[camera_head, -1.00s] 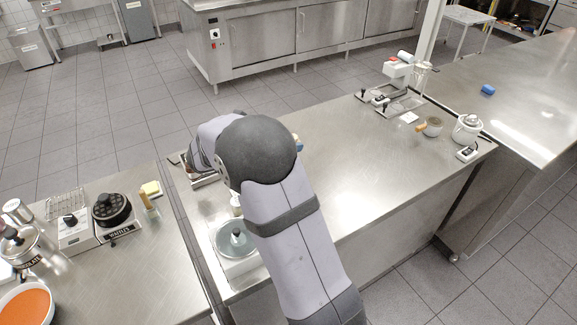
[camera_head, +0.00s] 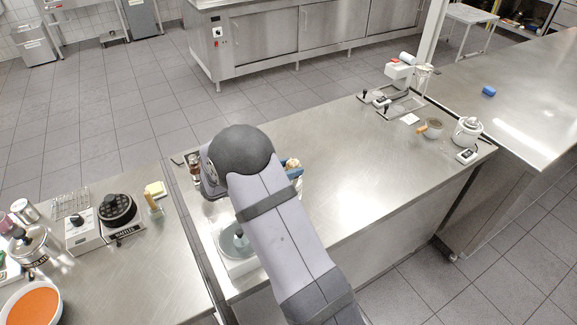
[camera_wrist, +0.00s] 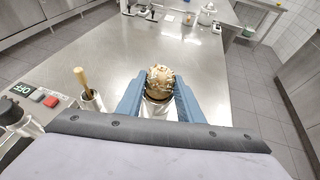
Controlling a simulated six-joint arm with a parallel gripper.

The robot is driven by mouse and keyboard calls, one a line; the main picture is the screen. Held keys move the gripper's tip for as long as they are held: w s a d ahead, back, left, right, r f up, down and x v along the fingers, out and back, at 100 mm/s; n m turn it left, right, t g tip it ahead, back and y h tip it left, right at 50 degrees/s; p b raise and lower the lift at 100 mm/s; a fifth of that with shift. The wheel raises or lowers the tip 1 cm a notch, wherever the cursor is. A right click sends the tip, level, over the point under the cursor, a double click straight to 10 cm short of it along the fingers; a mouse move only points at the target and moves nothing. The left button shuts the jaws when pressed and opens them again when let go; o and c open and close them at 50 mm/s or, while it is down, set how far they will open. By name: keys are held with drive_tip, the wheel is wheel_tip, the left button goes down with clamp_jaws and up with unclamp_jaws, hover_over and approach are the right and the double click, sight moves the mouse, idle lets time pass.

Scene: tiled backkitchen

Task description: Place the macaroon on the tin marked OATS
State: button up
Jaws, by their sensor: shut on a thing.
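The macaroon (camera_wrist: 160,77) is a rough, cream-coloured mound with a dark base. My gripper (camera_wrist: 160,84) has blue fingers shut on it, one on each side. In the head view the macaroon (camera_head: 292,163) shows just right of my arm, over the near counter, with a blue finger (camera_head: 294,173) in front of it. A pale, shiny round thing (camera_wrist: 157,108) shows below the macaroon between the fingers in the wrist view. No OATS marking can be read in either view, so I cannot tell whether this is the tin. Contact below the macaroon cannot be told.
A pot with a wooden handle (camera_wrist: 91,100) and a device with a display and buttons (camera_wrist: 36,95) stand left of my gripper. A round-plated scale (camera_head: 236,242) is beside my arm. The counter's middle (camera_head: 345,160) is clear. A pot (camera_head: 467,131) stands at its right end.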

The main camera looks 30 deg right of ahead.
drive_tip(key=shift+f, duration=0.2)
drive_tip(key=o, duration=1)
drive_tip(key=shift+o, duration=0.2)
drive_tip(key=shift+r, duration=0.2)
drive_tip(key=shift+r, duration=0.1)
drive_tip(key=b+v, duration=0.3)
drive_tip(key=v, duration=0.9)
drive_tip(key=shift+b, duration=0.35)
